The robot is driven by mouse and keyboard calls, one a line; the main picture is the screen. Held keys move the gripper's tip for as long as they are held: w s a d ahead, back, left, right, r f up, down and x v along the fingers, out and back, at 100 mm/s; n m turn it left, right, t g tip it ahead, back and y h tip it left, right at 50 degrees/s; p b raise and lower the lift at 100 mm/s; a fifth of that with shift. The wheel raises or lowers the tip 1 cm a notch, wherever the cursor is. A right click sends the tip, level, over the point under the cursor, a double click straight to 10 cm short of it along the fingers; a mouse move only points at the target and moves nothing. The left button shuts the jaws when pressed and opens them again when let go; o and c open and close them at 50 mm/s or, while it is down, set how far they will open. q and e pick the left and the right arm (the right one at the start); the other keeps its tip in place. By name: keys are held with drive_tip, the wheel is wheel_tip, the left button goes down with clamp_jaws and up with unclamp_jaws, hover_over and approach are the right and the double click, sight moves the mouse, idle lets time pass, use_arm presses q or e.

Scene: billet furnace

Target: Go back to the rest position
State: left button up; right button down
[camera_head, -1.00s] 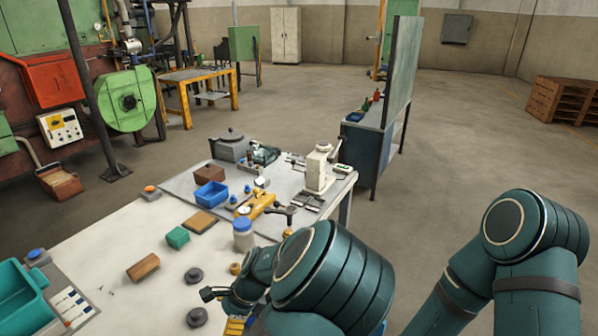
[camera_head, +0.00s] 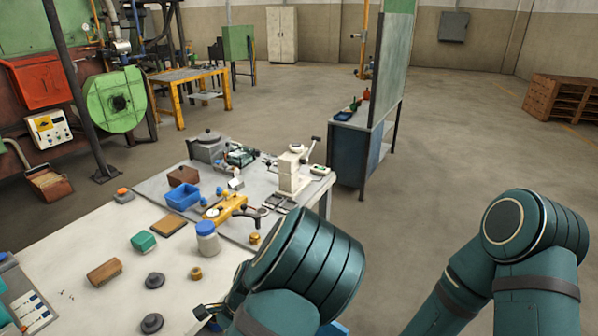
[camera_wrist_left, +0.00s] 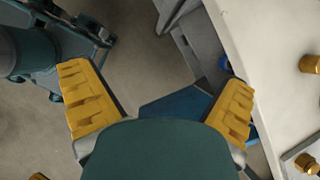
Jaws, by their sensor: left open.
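My left arm comes up at the bottom middle of the head view, and a dark part of my left gripper (camera_head: 207,312) shows beside the table's near edge. The rest of that gripper is hidden behind the arm. In the left wrist view the two yellow-padded fingers of the left gripper (camera_wrist_left: 158,80) are spread wide with nothing between them. They hang over the floor beside the pale table (camera_wrist_left: 275,50). My right arm is bent at the right of the head view; its gripper is out of the picture.
The worktable (camera_head: 70,255) carries a white jar with blue lid (camera_head: 207,238), a brown cylinder (camera_head: 104,272), a green block (camera_head: 143,241), dark knobbed discs (camera_head: 152,322) and a blue bin (camera_head: 183,196). A blue cabinet (camera_head: 348,155) stands behind. The floor right of the table is open.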

use_arm(q)
drive_tip(key=s+f+n+h+b, duration=0.35)
drive_tip(key=s+f+n, duration=0.35)
drive_tip(key=f, duration=0.6)
drive_tip(key=s+d+f+n+t+h+b, duration=0.1)
drive_tip(key=s+d+n+t+h+b, duration=0.1)
drive_tip(key=d+n+h, duration=0.3)
drive_tip(key=shift+s+d+f+n+t+h+b, duration=0.15)
drive_tip(key=shift+s+d+n+t+h+b, duration=0.45)
drive_tip(key=shift+d+n, duration=1)
use_arm(e)
wheel_tip(320, 180, down, 7)
drive_tip(key=a, duration=0.1)
drive_tip(key=shift+s, duration=0.25)
use_arm(q)
drive_tip(key=shift+a+n+t, duration=0.3)
drive_tip(key=shift+a, duration=0.05)
drive_tip(key=c, duration=0.9)
drive_tip(key=shift+y, duration=0.25)
drive_tip(key=shift+c, duration=0.2)
use_arm(e)
drive_tip(key=shift+w+f, duration=0.1)
drive_tip(key=shift+w, duration=0.05)
